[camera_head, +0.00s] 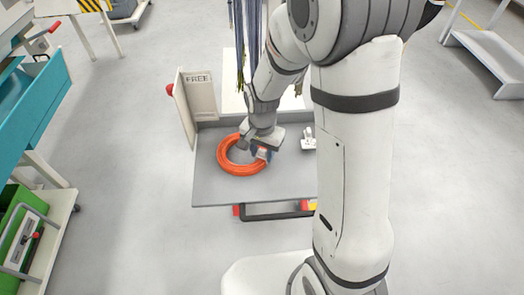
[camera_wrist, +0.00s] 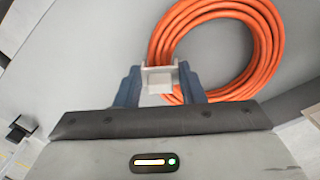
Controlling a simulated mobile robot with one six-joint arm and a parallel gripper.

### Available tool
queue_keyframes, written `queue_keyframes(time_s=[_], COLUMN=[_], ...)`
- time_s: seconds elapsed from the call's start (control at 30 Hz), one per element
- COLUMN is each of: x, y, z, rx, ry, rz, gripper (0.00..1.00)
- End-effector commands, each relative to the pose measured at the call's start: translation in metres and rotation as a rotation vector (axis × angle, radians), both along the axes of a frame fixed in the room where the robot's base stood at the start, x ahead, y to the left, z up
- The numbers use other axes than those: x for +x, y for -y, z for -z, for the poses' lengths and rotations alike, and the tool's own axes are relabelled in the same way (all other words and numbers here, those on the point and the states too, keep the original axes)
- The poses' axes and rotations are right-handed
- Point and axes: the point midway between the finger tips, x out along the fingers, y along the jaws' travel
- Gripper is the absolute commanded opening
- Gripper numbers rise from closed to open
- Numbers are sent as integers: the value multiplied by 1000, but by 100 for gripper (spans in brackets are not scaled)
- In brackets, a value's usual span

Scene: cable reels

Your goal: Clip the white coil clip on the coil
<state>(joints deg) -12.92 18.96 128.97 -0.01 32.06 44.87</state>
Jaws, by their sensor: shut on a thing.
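The orange coil (camera_head: 229,166) lies flat on the grey table top (camera_head: 215,191) in the head view. In the wrist view the coil (camera_wrist: 228,8) fills the upper right. My gripper (camera_head: 262,153) is at the coil's right side. Its blue fingers (camera_wrist: 160,82) are shut on the white coil clip (camera_wrist: 159,86), which sits between them. The clip's far end overlaps the coil's near left strands in the wrist view. I cannot tell whether it is around the strands or just above them. In the head view my gripper mostly hides the clip.
A small white object (camera_head: 308,139) stands on the table right of my gripper. A panel marked FREE (camera_head: 198,92) rises at the back left, with hanging cables (camera_head: 240,45) behind. The table front is clear. A teal bench (camera_head: 35,100) stands far left.

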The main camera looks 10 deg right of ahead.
Motion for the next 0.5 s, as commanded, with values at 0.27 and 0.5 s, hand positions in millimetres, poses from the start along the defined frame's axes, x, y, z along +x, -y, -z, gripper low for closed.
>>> queue_keyframes(time_s=[0.27, 0.5], x=[0, 0], y=[0, 1], z=[0, 6], rx=[0, 0], ry=[0, 0], rz=[0, 1], gripper=[12, 12])
